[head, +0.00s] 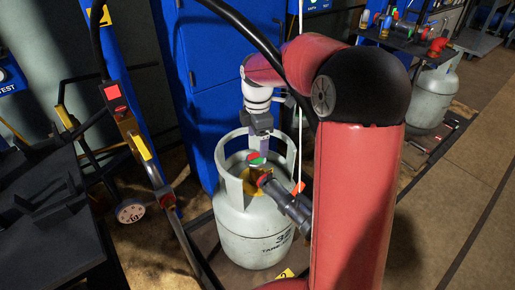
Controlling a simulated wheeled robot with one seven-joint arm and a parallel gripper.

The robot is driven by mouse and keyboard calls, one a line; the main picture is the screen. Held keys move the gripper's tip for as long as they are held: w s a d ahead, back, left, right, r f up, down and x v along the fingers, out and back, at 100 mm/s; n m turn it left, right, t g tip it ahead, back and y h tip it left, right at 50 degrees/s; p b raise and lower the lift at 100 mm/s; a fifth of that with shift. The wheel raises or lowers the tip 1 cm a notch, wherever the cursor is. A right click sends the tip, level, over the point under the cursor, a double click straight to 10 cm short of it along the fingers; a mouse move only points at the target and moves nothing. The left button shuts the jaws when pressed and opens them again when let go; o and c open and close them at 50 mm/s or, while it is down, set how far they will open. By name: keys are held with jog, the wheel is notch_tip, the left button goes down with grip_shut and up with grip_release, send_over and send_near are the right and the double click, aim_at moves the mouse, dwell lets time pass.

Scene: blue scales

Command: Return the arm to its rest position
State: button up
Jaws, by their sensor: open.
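My red arm reaches up and over from the lower right of the head view. My gripper (263,146) points down into the collar of a pale grey gas cylinder (256,240), just above its valve. The gripper is open, and no object shows in it. The fingers are small here, and I cannot tell whether they touch the valve. A green and red cap (256,158) shows just below the fingertips. A dark connector (289,204) with a red part lies at the valve and slopes down to the right.
A blue cabinet (215,70) stands close behind the cylinder. At left are a dark bench (40,215), a hanging filling handle (133,125) and a round gauge (130,211). Another grey cylinder (432,98) stands at upper right. Open floor (460,190) lies at right.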

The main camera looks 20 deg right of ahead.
jog(key=shift+r, duration=0.7)
jog(key=shift+s+r, duration=0.1)
jog(key=s+r+m+t, duration=0.2)
jog(key=s+r+m, duration=0.1)
jog(key=s+m, duration=0.6)
jog(key=s+r+m+t, duration=0.3)
jog(key=s+m, duration=0.7)
jog(key=s, duration=0.7)
jog(key=shift+s+a+r+t, duration=0.15)
jog(key=shift+a+r+t, duration=0.1)
jog(key=shift+a+t, duration=0.1)
